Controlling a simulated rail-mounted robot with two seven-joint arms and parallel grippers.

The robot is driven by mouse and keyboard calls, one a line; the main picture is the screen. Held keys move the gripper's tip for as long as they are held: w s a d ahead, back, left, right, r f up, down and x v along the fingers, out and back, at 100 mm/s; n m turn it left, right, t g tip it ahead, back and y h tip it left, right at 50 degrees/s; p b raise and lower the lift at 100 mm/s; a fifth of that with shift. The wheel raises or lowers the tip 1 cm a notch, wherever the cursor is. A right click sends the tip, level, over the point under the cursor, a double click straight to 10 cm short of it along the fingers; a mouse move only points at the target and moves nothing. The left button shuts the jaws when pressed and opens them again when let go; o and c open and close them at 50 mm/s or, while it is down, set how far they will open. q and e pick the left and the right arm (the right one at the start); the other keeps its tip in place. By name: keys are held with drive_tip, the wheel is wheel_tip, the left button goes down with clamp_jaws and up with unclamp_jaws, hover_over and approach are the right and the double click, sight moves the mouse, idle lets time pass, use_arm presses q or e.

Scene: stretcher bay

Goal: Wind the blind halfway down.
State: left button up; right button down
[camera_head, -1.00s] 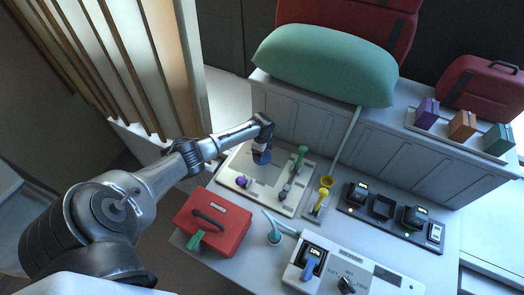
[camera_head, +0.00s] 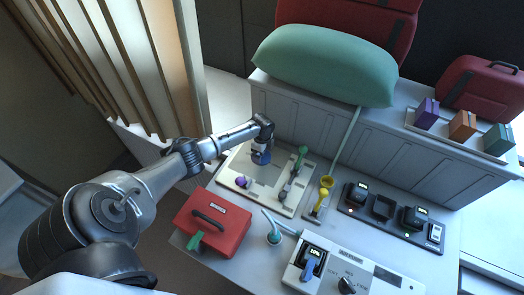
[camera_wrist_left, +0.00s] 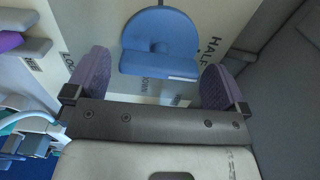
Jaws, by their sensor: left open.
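My left gripper (camera_head: 261,157) points down over the pale panel (camera_head: 232,177) at the middle of the bench. In the left wrist view, its two purple-padded fingers (camera_wrist_left: 157,82) are open. A blue round knob with a flat bar (camera_wrist_left: 160,40) lies just ahead of and between the fingertips, with gaps at both sides. The panel there carries printed labels; "HALF" reads at the knob's right, and others are partly hidden. Tall pale slats (camera_head: 130,60) stand at the upper left; I cannot tell whether they are the blind. My right gripper is not seen.
A red case (camera_head: 213,222) stands in front of the panel. A purple knob (camera_head: 240,182), green-topped lever (camera_head: 301,155) and yellow funnel-like piece (camera_head: 325,183) are close by. A control box (camera_head: 318,268) and dark charger tray (camera_head: 385,215) lie right. A green pillow (camera_head: 325,66) is behind.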

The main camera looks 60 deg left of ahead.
use_arm(q)
wheel_tip(320, 180, up, 14)
idle(0.6)
drive_tip(key=shift+f, duration=0.1)
idle(0.6)
